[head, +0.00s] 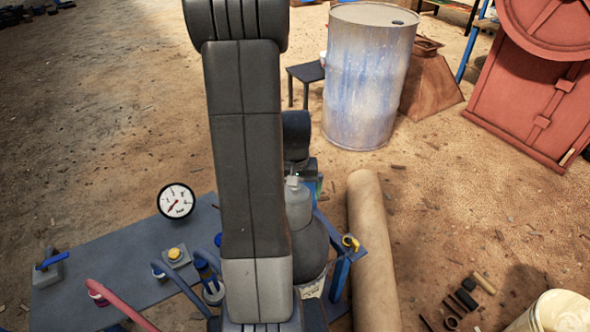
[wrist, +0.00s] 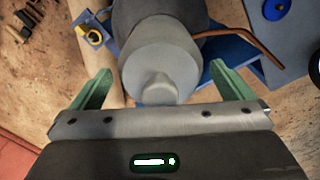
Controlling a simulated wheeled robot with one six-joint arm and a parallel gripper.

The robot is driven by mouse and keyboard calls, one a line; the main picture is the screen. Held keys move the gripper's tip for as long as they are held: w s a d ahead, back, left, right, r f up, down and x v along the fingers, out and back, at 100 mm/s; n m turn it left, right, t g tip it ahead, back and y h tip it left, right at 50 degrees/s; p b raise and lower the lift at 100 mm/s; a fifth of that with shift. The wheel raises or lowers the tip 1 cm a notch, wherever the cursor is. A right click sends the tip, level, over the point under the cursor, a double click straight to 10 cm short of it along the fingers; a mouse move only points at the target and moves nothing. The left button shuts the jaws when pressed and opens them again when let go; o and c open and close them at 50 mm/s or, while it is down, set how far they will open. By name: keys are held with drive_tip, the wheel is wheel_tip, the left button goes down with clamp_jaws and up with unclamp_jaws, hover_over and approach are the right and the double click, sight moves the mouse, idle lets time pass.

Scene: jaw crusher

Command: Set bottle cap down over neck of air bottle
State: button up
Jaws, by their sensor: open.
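The bottle cap (head: 298,205) is a light grey cylinder with a small knob on top. It sits upright over the top of the dark grey air bottle (head: 310,245), hiding the neck. In the wrist view the cap (wrist: 160,55) is seen from above, with the bottle's dark shoulder (wrist: 180,10) beyond it. My gripper (wrist: 160,70) is open, its green fingers apart to the left and right of the cap, with gaps on both sides. In the head view my arm hides much of the gripper and part of the bottle.
A blue-grey bench (head: 125,265) on the left carries a round gauge (head: 176,201), valves and hoses. A yellow fitting (head: 350,242) is beside the bottle. A thick tan pipe (head: 372,250) lies to the right.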

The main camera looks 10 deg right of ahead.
wheel_tip(320, 180, up, 12)
drive_tip(key=shift+f+p, duration=0.1)
drive_tip(key=shift+p, duration=0.55)
drive_tip(key=shift+f, duration=0.15)
wheel_tip(320, 180, down, 14)
drive_tip(key=shift+b, duration=0.9)
drive_tip(key=shift+w+r+p, duration=0.1)
drive_tip(key=shift+r+p, duration=0.55)
drive_tip(key=shift+r, duration=0.15)
drive_tip(key=shift+r+p, duration=0.3)
drive_tip(key=shift+r, duration=0.2)
